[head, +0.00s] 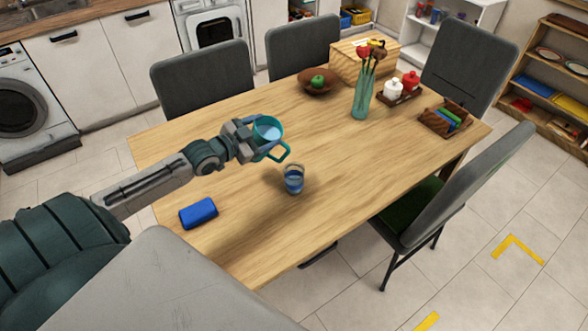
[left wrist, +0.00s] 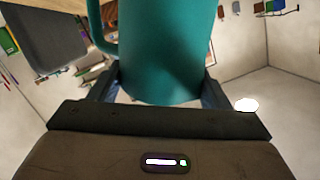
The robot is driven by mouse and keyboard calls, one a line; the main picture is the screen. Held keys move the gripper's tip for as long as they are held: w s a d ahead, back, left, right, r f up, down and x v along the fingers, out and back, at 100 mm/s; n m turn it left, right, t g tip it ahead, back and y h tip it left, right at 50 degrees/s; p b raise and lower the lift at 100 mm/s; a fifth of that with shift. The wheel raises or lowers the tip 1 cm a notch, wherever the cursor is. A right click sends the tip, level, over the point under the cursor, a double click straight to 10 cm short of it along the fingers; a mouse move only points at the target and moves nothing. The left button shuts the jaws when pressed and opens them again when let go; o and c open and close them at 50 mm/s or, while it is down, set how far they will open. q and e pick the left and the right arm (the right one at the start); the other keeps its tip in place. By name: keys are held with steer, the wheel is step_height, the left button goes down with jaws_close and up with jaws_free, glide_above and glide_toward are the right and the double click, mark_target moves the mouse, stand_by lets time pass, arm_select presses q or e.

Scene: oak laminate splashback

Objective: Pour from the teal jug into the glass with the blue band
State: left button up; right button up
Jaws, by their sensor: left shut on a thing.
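The teal jug (head: 273,148) is held by my left gripper (head: 262,140) above the table, left of its middle. Its open top faces the head camera and shows something light blue inside. The jug also fills the middle of the left wrist view (left wrist: 165,50), between the two fingers of my left gripper (left wrist: 160,92). The glass with the blue band (head: 293,180) stands upright on the table, a little right of and nearer than the jug in the head view. The jug and glass look apart. No stream shows between them. My right gripper is not in view.
A blue case (head: 198,213) lies on the table's near left. A bowl with a green apple (head: 317,84), a teal vase with flowers (head: 363,95), a wooden box (head: 352,66), a condiment tray (head: 402,94) and a divided caddy (head: 446,120) stand farther back. Grey chairs surround the table.

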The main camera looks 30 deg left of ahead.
mark_target(281, 134)
arm_select(q)
steer(key=shift+w+d+r+m+p, duration=0.1)
steer(key=shift+d+r+m+p, duration=0.25)
steer(key=shift+d+p, duration=0.15)
steer(key=shift+d+r+m+p, duration=0.25)
steer(key=shift+d+m+p, duration=0.15)
steer(key=shift+d, duration=0.1)
stand_by(1.1)
steer(key=shift+w+d+f+m+g+y+b, duration=0.1)
steer(key=shift+d+f+m+g+y+b, duration=0.2)
steer(key=shift+d+f+m+g+y, duration=0.3)
stand_by(1.3)
steer(key=shift+f+m+y+b, duration=0.3)
steer(key=shift+m+b, duration=0.15)
steer(key=shift+m, duration=0.1)
stand_by(1.7)
